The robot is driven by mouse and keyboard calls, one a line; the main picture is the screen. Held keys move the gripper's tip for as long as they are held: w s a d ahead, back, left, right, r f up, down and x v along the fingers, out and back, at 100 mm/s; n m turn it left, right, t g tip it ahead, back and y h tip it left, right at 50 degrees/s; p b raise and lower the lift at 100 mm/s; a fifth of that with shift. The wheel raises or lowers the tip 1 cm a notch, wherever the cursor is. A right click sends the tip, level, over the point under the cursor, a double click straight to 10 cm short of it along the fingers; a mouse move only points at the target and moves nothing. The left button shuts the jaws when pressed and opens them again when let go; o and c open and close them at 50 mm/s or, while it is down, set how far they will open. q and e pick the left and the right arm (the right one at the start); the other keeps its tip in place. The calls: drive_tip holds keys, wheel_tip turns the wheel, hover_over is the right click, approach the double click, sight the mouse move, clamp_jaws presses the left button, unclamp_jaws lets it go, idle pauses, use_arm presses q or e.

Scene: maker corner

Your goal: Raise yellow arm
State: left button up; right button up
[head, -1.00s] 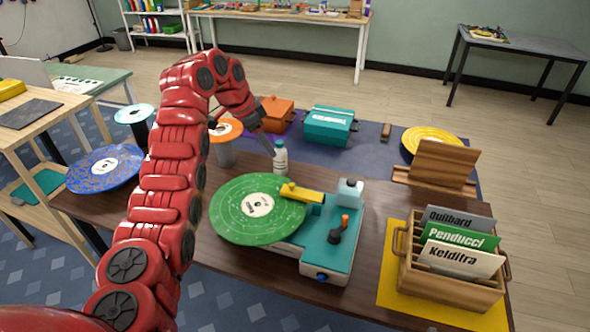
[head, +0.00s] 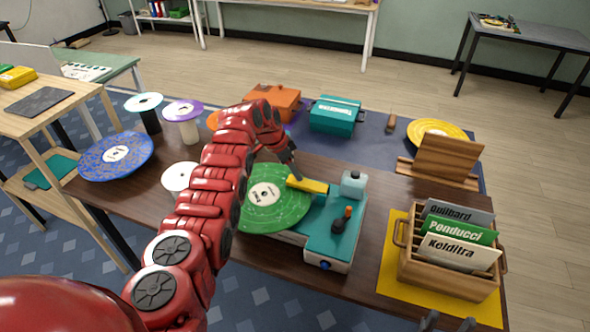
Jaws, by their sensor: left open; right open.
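The yellow arm (head: 309,186) lies low across the right part of the green record (head: 277,208), which sits on the teal and white turntable (head: 333,225). My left gripper (head: 290,168), on the red arm, is open just behind the yellow arm's left end. I cannot tell whether its fingers touch the yellow arm. My red arm hides the left part of the record. My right gripper (head: 449,322) shows only as grey fingertips at the bottom edge, open and empty, in front of the record crate.
A wooden crate (head: 446,279) of sleeves stands on a yellow mat at right. A light-blue-grey block (head: 352,184) and an orange-tipped lever (head: 342,220) rise from the turntable. A blue record (head: 115,156) and spindles stand left. Orange and teal (head: 337,115) boxes are behind.

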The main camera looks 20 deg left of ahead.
use_arm(q)
drive_tip(key=shift+w+d+f, duration=0.15)
drive_tip(key=shift+d+f, duration=0.05)
drive_tip(key=shift+f, duration=0.45)
clamp_jaws()
idle(1.2)
